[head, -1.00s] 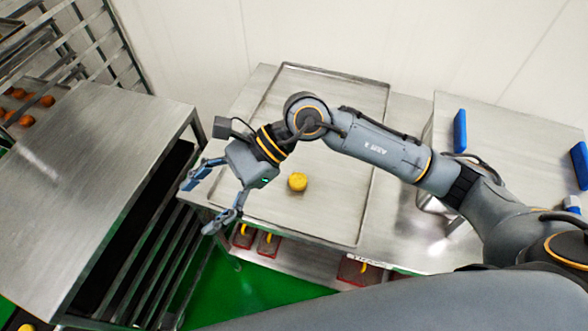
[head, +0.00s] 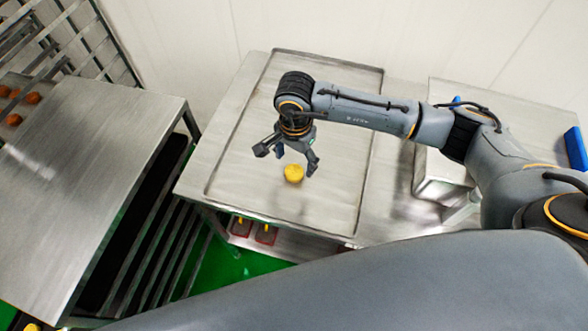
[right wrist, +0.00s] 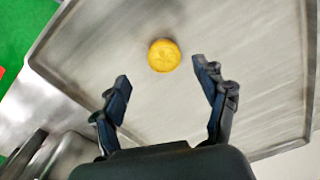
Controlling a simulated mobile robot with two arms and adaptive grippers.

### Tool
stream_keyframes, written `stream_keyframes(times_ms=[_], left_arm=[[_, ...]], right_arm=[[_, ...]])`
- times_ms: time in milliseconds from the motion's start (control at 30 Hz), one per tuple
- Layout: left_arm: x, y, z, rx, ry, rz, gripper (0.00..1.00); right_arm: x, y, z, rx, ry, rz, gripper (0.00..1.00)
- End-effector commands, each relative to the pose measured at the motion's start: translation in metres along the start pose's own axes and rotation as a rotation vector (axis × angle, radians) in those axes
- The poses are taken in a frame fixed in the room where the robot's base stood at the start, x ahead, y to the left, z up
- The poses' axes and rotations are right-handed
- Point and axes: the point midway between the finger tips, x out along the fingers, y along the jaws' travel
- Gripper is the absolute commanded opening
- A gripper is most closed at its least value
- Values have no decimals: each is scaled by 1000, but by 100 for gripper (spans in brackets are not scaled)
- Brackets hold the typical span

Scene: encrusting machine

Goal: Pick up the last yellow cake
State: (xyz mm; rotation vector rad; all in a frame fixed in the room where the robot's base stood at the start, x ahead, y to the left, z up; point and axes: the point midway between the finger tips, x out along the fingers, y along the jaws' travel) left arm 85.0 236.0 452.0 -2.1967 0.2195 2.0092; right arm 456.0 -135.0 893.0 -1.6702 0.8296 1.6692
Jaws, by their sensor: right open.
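A single round yellow cake (head: 294,173) sits on the large metal tray (head: 330,205) on the steel table. It also shows in the right wrist view (right wrist: 164,55), just beyond and between the two fingertips. My right gripper (head: 297,163) points down above the tray, close to the cake. In the right wrist view the gripper (right wrist: 160,74) is open with nothing between its fingers. The fingers look apart from the cake. My left gripper is not in view.
A second steel table (head: 90,180) stands at the left, beside a rack with orange-brown items (head: 33,98). A metal machine with blue parts (head: 575,148) stands at the right. The tray around the cake is bare, with a raised rim.

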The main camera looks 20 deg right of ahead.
Motion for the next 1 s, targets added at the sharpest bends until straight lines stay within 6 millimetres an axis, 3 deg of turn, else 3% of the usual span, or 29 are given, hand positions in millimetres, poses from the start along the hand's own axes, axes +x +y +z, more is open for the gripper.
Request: stream_keyframes(times_ms=[167, 400, 700, 1000], left_arm=[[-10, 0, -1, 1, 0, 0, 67], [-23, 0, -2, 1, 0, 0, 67], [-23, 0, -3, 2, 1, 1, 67], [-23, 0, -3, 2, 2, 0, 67]], right_arm=[[13, -2, 0, 1, -3, 3, 73], [47, -5, -2, 1, -3, 2, 73], [55, -5, -2, 0, -1, -1, 73], [54, -5, -2, 0, -1, 0, 15]])
